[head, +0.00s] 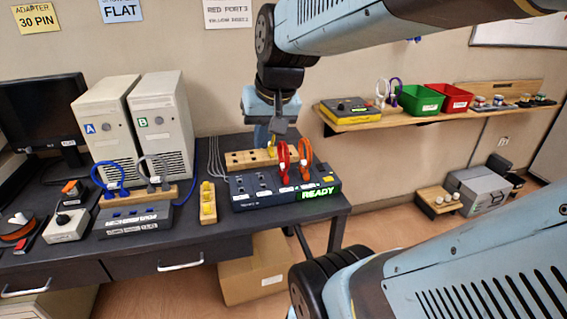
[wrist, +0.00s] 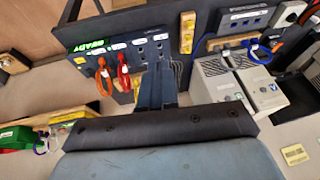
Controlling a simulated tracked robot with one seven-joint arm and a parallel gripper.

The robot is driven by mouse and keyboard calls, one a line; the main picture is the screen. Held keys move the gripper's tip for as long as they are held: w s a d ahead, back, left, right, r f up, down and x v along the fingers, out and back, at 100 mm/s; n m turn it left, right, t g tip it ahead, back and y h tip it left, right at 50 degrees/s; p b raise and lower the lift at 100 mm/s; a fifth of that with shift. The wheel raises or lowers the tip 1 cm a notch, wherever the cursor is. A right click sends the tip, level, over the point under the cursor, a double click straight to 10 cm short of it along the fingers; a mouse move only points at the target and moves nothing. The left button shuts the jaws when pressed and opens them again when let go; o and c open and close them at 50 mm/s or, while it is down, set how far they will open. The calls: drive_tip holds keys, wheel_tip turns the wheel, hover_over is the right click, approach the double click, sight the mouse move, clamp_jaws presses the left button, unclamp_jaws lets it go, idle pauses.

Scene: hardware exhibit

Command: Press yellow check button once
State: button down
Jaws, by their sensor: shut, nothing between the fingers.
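A dark panel box (head: 262,203) stands on the table, with a lit green READY display (head: 318,193). A small yellow patch on the box near the display, likely the check button (head: 328,179), also shows in the wrist view (wrist: 80,60). A red cable loop (head: 284,160) and an orange cable loop (head: 305,158) stand in the box, left of the yellow patch. My gripper (head: 272,140) is shut and empty, above the back of the box, left of the loops and apart from the yellow patch. Its fingers also show in the wrist view (wrist: 157,82).
A wooden socket block (head: 240,159) lies behind the box. A yellow connector strip (head: 208,203) lies to its left. Two pale computer towers (head: 162,120) stand further left. A wall shelf (head: 360,122) with a green bin (head: 419,98) and red bin (head: 450,97) is at right.

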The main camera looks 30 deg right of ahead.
drive_tip(key=w+d+f+m+y, duration=0.2)
drive_tip(key=w+d+f+m, duration=0.25)
drive_tip(key=w, duration=0.25)
drive_tip(key=m+t+y, duration=0.1)
drive_tip(key=m+t, duration=0.3)
drive_tip(key=m, duration=1.1)
hover_over(331, 180)
wheel_tip(331, 180, down, 13)
drive_tip(key=shift+w+r, duration=0.15)
drive_tip(key=shift+r, duration=0.05)
drive_tip(key=shift+y, duration=0.3)
drive_tip(key=shift+f, duration=4.4)
drive_tip(key=shift+f, duration=0.75)
drive_tip(key=shift+r, duration=0.85)
